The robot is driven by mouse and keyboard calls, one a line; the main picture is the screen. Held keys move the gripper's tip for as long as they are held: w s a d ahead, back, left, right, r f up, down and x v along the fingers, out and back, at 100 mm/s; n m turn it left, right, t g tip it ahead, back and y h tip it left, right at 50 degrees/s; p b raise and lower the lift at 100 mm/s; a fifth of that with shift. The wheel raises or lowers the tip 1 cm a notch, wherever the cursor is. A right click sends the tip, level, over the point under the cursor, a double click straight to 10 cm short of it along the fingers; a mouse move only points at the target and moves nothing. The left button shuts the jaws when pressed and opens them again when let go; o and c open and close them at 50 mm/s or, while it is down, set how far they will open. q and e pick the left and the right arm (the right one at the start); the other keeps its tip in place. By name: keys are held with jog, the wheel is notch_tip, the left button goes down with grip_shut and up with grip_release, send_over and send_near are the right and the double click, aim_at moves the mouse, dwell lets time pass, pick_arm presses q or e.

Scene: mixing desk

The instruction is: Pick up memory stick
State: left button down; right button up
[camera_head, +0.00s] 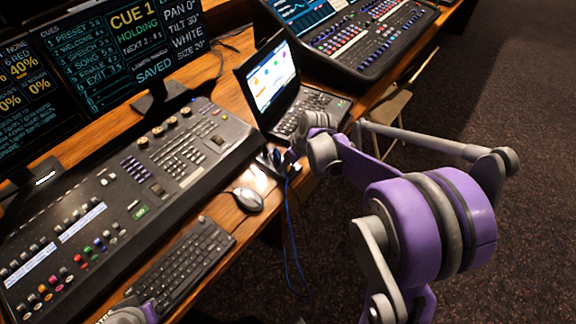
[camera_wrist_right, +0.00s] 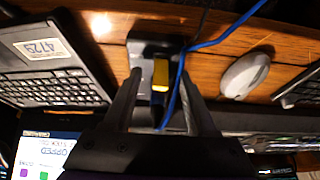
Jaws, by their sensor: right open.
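A small yellow-topped piece, which looks like the memory stick (camera_wrist_right: 161,75), shows in the right wrist view. It sits at a black box-like holder (camera_wrist_right: 150,46) on the wooden desk; I cannot tell how deep it is seated. My right gripper (camera_wrist_right: 158,92) is open, with one finger on each side of the stick and no clear contact. In the head view my right gripper (camera_head: 275,160) is low over the desk between laptop and mouse, and the stick is not discernible there. Only a small part of my left arm shows at the bottom edge; its jaws are out of view.
A blue cable (camera_wrist_right: 220,40) runs right beside the stick and hangs off the desk edge. An open laptop (camera_head: 272,78) stands behind my right gripper. A mouse (camera_head: 248,199), a keyboard (camera_head: 182,265) and a mixing console (camera_head: 130,180) lie to its left.

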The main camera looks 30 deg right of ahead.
jog(key=shift+c, duration=0.3)
grip_shut()
